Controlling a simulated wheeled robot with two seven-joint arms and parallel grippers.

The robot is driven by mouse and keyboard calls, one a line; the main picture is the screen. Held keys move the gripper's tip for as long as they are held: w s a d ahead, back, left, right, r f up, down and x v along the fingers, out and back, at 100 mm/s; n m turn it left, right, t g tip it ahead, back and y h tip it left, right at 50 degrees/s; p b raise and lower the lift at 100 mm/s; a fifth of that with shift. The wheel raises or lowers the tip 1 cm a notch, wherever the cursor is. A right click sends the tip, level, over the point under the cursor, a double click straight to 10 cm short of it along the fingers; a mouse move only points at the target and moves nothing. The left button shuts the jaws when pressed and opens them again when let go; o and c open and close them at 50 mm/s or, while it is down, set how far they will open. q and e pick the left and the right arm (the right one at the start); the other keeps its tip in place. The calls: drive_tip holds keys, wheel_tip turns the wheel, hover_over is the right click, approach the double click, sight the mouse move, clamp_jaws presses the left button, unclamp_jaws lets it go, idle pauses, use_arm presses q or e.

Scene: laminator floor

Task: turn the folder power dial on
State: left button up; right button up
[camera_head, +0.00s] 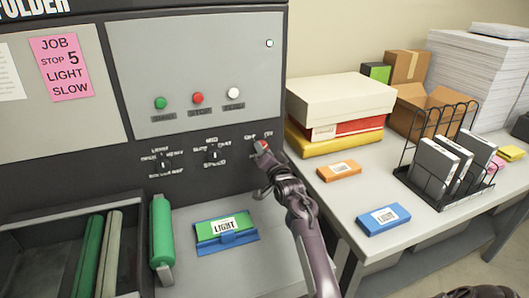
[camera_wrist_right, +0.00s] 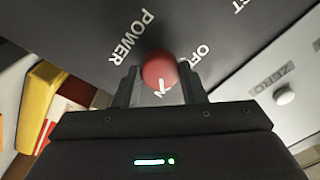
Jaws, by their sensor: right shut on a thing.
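The folder power dial (camera_head: 261,144) is a small red knob on the dark lower part of the machine's front panel, at its right end. In the right wrist view the dial (camera_wrist_right: 159,68) is a round red knob with a white mark near its lower edge. The word POWER is printed to its left and the start of OFF to its upper right. My right gripper (camera_wrist_right: 160,84) is shut on the dial, one finger on each side. In the head view the gripper (camera_head: 263,152) hides part of the dial and its labels.
Speed (camera_head: 211,154) and lower-left (camera_head: 163,165) dials sit left of the power dial, below green (camera_head: 160,103), red (camera_head: 197,98) and white (camera_head: 233,94) buttons. A green LIGHT pack (camera_head: 220,240) lies below. The right table holds boxes (camera_head: 345,100) and a wire rack (camera_head: 410,170).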

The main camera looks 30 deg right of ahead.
drive_tip(key=o, duration=1)
drive_tip(key=b+v, duration=0.2)
drive_tip(key=v, duration=0.6)
drive_tip(key=shift+w, duration=0.1)
